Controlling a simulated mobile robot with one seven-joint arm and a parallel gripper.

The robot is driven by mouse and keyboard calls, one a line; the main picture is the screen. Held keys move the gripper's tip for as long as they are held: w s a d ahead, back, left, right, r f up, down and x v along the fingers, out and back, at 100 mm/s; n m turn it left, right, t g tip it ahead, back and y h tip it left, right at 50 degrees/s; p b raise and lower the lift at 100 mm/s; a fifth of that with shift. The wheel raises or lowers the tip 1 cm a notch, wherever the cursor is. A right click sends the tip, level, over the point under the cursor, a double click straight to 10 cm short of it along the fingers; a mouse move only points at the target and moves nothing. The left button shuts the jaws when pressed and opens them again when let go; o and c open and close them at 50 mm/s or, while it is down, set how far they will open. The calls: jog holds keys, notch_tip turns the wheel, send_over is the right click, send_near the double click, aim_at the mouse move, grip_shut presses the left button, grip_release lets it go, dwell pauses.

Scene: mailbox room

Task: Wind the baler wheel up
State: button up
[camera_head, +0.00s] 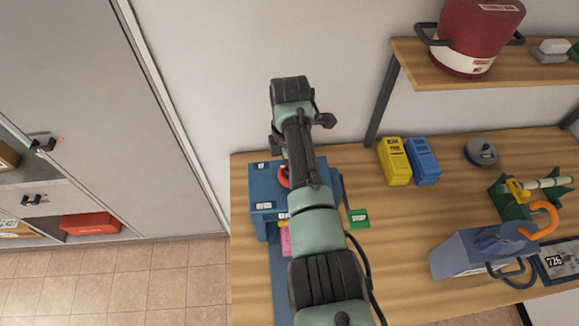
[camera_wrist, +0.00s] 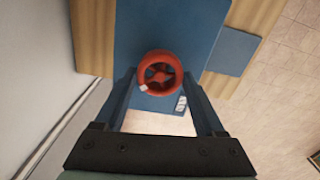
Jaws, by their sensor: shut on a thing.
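The blue baler (camera_head: 262,192) stands at the left end of the wooden bench, partly hidden behind my arm in the head view. Its red wheel (camera_head: 284,177) shows only as a small sliver beside the arm there. In the wrist view the red spoked wheel (camera_wrist: 146,72) sits on the blue baler top (camera_wrist: 200,35), with a small white mark at its lower left rim. My gripper (camera_wrist: 161,80) has a finger on either side of the wheel and is shut on it. In the head view my arm hides the gripper.
A green block (camera_head: 358,218) lies just right of the baler. Yellow (camera_head: 395,160) and blue (camera_head: 423,160) boxes stand farther right, with a blue-grey machine (camera_head: 480,250) beyond. A shelf (camera_head: 500,76) with a red pot (camera_head: 478,35) is above. Grey cabinets (camera_head: 75,70) stand left.

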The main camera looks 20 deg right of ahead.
jog(key=shift+d+n, duration=0.1)
jog(key=shift+n, duration=0.2)
jog(key=o, duration=1.3)
jog(key=shift+o, duration=0.2)
jog(key=shift+r, duration=0.1)
notch_tip(320, 180, up, 13)
jog(key=p, duration=0.1)
